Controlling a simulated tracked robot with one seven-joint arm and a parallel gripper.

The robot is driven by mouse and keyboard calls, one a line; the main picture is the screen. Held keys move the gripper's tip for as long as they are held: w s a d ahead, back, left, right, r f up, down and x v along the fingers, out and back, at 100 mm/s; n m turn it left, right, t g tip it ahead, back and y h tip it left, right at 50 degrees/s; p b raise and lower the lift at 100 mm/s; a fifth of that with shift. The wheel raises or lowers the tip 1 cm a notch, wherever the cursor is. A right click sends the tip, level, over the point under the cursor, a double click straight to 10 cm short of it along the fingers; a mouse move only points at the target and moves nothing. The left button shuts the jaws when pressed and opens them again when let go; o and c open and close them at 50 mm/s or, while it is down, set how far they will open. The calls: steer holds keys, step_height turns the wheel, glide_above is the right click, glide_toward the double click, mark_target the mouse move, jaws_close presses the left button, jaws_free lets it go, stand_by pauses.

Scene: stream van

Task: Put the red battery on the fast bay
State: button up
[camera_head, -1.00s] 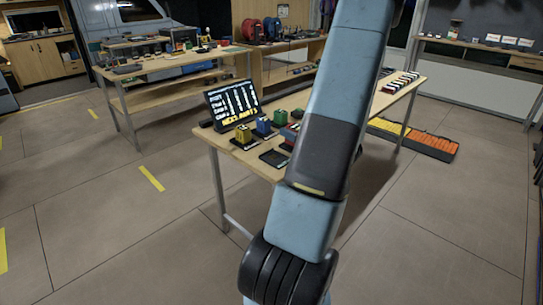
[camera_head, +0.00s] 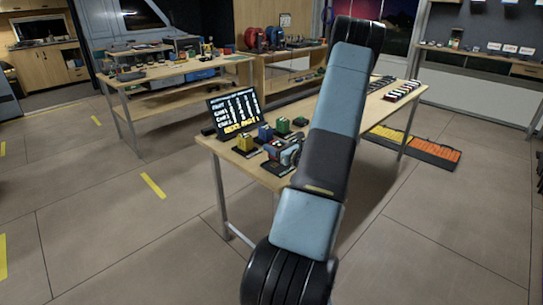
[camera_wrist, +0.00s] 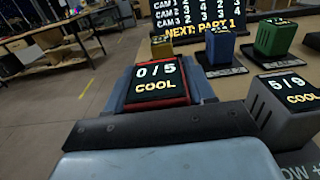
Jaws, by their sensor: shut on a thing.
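The red battery (camera_wrist: 159,98) is at the middle of the wrist view, its top display reading "0/5 COOL". My gripper (camera_wrist: 160,90) is shut on it, with a blue-grey finger along each side. A grey battery (camera_wrist: 280,108) reading "5/9 COOL" stands close on the right. A blue battery (camera_wrist: 220,46), a green battery (camera_wrist: 274,38) and a yellow battery (camera_wrist: 161,49) stand beyond. I cannot tell which bay is the fast one.
A black display screen (camera_head: 233,114) stands at the table's left edge behind the batteries. The wooden table (camera_head: 232,150) carries a row of small items at its far end. Other benches (camera_head: 170,72) stand farther back.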

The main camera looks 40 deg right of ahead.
steer(key=shift+w+f, duration=0.25)
steer(key=shift+f, duration=1.5)
steer(key=o, duration=1.3)
steer(key=shift+f, duration=0.1)
